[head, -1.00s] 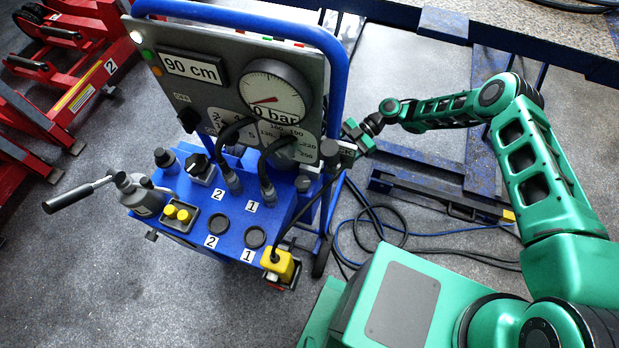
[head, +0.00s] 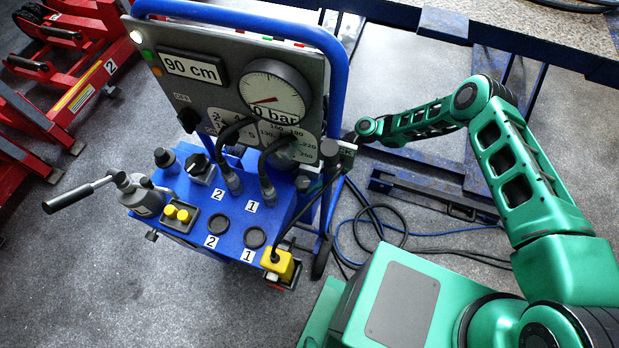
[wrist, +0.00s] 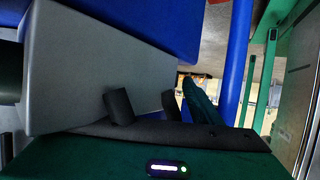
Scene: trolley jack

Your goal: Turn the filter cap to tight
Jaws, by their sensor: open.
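The blue hydraulic trolley (head: 190,185) stands left of centre in the head view. Several dark round knobs and caps are on it, including a black one (head: 165,158) at the back left and another (head: 303,183) at the right edge. I cannot tell which one is the filter cap. My gripper is hidden in the head view, where my arm ends behind the panel's right side. In the wrist view my gripper (wrist: 145,106) is open, its dark fingers close to a grey box-like surface (wrist: 90,65). Nothing shows held between them.
The gauge panel (head: 245,90) and blue tubular handle (head: 337,75) rise beside my arm. Hoses (head: 380,225) lie on the floor by a blue frame (head: 430,195). A red jack (head: 75,95) stands at left. Floor is open in front of the trolley.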

